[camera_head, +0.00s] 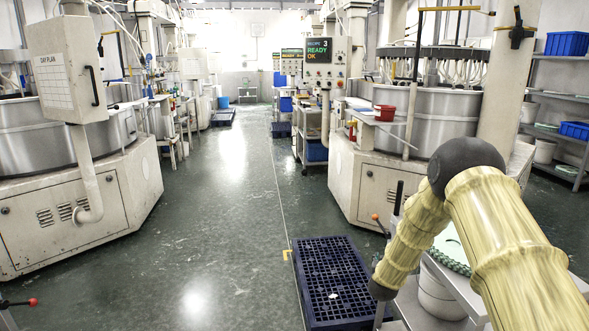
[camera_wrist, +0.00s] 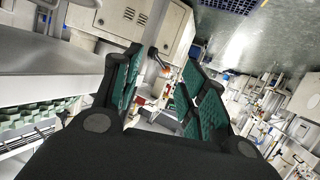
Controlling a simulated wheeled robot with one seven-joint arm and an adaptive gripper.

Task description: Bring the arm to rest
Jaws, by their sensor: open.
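My gripper (camera_wrist: 163,72) shows in the wrist view with its two green-padded black fingers spread apart. Nothing is between them, and they touch nothing that I can see. In the head view my arm is bent at the lower right, with its yellowish links and black joints over a metal cart (camera_head: 468,288). The gripper itself does not show in the head view. The wrist view is steeply tilted, with a pale metal surface (camera_wrist: 45,85) close on the left of the fingers.
A dark blue grated pallet (camera_head: 316,263) lies on the floor left of the cart. A white bucket (camera_head: 436,296) is under my arm. Lapping machines (camera_head: 374,188) (camera_head: 75,193) stand on both sides. The green floor aisle (camera_head: 215,215) between them is clear.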

